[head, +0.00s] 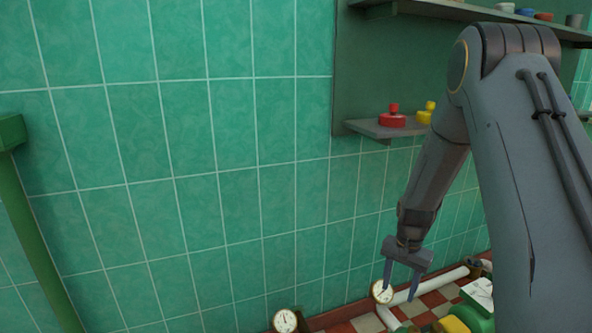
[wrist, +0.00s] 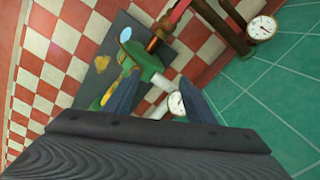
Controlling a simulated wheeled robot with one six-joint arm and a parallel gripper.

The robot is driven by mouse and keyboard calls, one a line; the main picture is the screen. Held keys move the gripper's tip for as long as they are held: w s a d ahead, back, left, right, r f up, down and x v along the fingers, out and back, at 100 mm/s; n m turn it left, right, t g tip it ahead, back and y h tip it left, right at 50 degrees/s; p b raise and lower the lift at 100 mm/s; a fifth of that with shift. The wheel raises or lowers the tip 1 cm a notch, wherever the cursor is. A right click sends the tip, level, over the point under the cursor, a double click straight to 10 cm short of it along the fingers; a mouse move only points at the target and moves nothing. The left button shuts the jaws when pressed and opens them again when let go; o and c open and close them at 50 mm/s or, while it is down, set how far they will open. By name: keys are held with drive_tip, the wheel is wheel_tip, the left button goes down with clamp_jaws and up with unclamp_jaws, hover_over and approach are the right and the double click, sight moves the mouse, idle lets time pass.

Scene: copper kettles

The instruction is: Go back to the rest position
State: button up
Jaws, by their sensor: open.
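My gripper (head: 400,284) hangs from my raised arm at the right of the head view, fingers pointing down. It is open, and nothing is between its fingers. In the wrist view my gripper (wrist: 155,100) spreads its two blue-grey fingers over the floor area. Behind the fingertips in the head view is a round white gauge (head: 382,292); the fingers look apart from it, but the distance is hard to tell.
A green machine (head: 478,297) with pipes stands low at the right; it also shows in the wrist view (wrist: 146,64). Another gauge (head: 285,321) is at the bottom. A wall shelf (head: 372,129) holds a red knob-topped item (head: 392,120) and a yellow one (head: 426,116). Green tiled wall fills the left.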

drive_tip(key=s+a+r+n, duration=0.3)
drive_tip(key=s+a+r, duration=0.3)
drive_tip(key=a+r, duration=0.25)
drive_tip(key=s+a+r+n, duration=0.3)
drive_tip(key=s+a+r, duration=0.3)
drive_tip(key=a+r, duration=0.25)
drive_tip(key=s+a+r+n, duration=0.3)
drive_tip(key=s+r, duration=0.1)
drive_tip(key=s, duration=0.5)
drive_tip(key=s+a+r+n, duration=0.3)
drive_tip(key=s, duration=0.6)
drive_tip(key=s+d+r+m+p, duration=0.1)
drive_tip(key=d+r+m+p, duration=0.2)
drive_tip(key=d+r+p, duration=0.8)
wheel_tip(320, 180, up, 3)
drive_tip(key=p, duration=1)
drive_tip(key=shift+s+m+p, duration=0.15)
drive_tip(key=shift+m+p, duration=0.2)
drive_tip(key=shift+m, duration=0.05)
drive_tip(key=shift+d+f, duration=0.1)
drive_tip(key=shift+f, duration=0.05)
